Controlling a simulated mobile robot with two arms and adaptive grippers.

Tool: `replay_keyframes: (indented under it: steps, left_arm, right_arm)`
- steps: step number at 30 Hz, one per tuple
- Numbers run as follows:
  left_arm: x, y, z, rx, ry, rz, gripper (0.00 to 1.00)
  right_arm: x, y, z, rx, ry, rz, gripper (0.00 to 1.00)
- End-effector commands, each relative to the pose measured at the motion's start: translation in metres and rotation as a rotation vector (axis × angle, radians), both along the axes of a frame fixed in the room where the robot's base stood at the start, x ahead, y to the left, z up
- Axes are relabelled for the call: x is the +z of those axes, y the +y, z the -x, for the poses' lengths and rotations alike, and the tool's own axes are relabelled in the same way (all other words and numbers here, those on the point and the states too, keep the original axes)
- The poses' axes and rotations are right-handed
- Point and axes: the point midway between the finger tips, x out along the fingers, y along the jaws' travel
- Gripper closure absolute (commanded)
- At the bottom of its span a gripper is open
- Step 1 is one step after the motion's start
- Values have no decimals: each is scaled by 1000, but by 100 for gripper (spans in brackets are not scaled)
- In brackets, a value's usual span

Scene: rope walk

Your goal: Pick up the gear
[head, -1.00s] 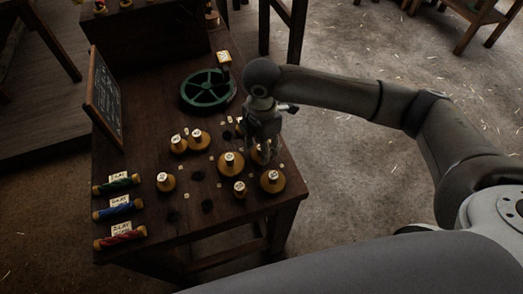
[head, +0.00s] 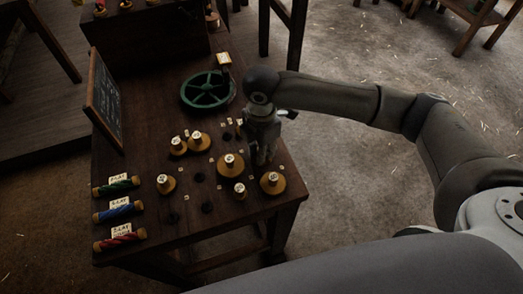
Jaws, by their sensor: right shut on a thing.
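Several yellow-brown wooden gears with pale numbered tops stand on the dark wooden table (head: 150,150) in the head view. Larger ones are the middle gear (head: 231,168), the front right gear (head: 272,186) and the back gear (head: 199,144). Smaller ones are the back left gear (head: 178,148), the left gear (head: 166,187) and the front gear (head: 239,194). My right gripper (head: 262,161) points down near the table's right edge, behind the front right gear. It is shut on a gear, which its fingers hide almost wholly. My left gripper is not in view.
A green spoked wheel (head: 205,90) lies at the back, with a small tagged block (head: 224,59) behind it. A small chalkboard (head: 104,100) stands at the left edge. Green, blue and red rope spools (head: 120,234) lie front left. Dark round spots and small tags lie between gears.

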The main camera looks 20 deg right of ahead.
Motion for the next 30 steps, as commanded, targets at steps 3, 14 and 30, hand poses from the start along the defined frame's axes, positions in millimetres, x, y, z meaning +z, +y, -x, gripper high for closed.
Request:
replay_keyframes:
  steps: [3,14,30]
  left_arm:
    - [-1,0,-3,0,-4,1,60]
    - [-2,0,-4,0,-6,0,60]
    - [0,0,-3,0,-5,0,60]
  right_arm:
    - [4,0,0,0,0,0,100]
    - [57,6,20,5,-3,-3,100]
    - [125,31,123,4,-1,-3,100]
